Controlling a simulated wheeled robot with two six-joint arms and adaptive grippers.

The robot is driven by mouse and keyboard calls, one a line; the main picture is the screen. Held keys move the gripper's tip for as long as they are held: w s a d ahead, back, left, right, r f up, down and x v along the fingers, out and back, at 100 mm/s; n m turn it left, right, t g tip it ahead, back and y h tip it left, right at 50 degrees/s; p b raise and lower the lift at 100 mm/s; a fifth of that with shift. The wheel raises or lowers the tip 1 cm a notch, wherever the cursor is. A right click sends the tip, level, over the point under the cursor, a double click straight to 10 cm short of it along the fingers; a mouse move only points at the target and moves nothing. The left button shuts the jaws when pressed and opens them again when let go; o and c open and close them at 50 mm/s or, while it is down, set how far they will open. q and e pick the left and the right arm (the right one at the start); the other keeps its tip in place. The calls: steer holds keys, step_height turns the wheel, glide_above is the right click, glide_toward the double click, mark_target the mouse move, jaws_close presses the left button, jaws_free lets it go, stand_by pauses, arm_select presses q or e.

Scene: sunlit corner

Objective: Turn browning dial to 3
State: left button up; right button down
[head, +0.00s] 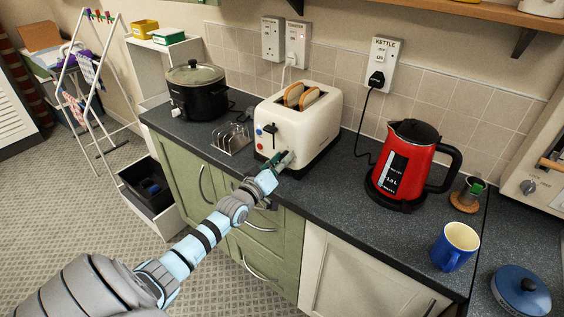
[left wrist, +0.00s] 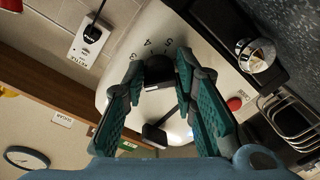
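The cream toaster (head: 316,122) stands on the dark worktop with two bread slices (head: 293,94) in its slots. My left gripper (head: 285,160) is at the lower right of its front face and hides the dial in the head view. In the left wrist view, the black browning dial (left wrist: 158,70) sits between the fingertips of my left gripper (left wrist: 160,72), which appear to meet it on both sides. The numbers 3, 4 and 5 show beside the dial; its pointer setting is not clear. A black lever (left wrist: 155,134) also shows between the fingers. My right gripper is out of view.
A metal toast rack (head: 231,138) and a black slow cooker (head: 196,92) stand left of the toaster. A red kettle (head: 402,160) and a blue mug (head: 455,246) stand to the right. The worktop in front of the kettle is clear.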

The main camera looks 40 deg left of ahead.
arm_select(q)
jaws_close()
steer(key=shift+m, duration=0.3)
steer(key=shift+f+m, duration=0.1)
steer(key=shift+m, duration=0.7)
steer(key=m+b, duration=0.1)
steer(key=m, duration=0.4)
steer(key=shift+a+m, duration=0.1)
steer(key=shift+m, duration=0.2)
steer(key=shift+f, duration=0.1)
steer(key=o, duration=0.9)
jaws_free()
steer(key=shift+t, duration=0.3)
steer(key=shift+o, duration=0.2)
